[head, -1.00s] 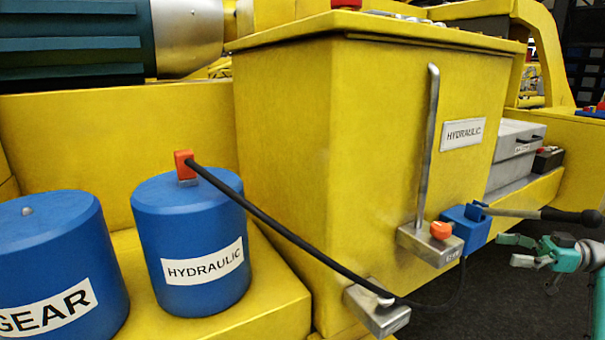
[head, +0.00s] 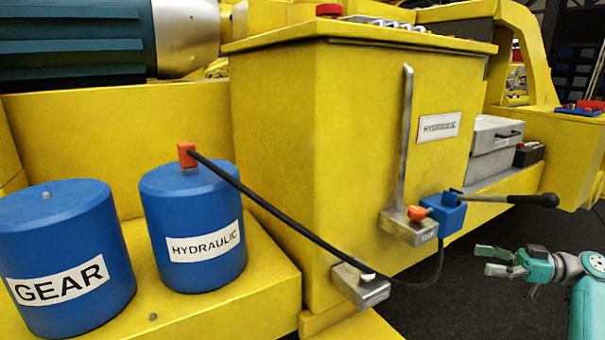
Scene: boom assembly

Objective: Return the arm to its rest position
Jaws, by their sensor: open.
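My gripper (head: 485,261) is at the lower right of the head view, at the end of my teal and grey arm. Its two fingers point left and are apart, with nothing between them. It is below and to the right of the blue block (head: 446,214) with the black-ended lever (head: 520,199), with a gap between them. The lower part of my arm runs out of the picture at the right edge.
A yellow tank (head: 350,150) labelled HYDRAULIC fills the middle. A black hose (head: 280,222) runs from the orange connector (head: 187,154) on the blue HYDRAULIC drum (head: 200,275) to a metal bracket (head: 360,286). A blue GEAR drum (head: 65,240) stands left. Dark floor is clear around my gripper.

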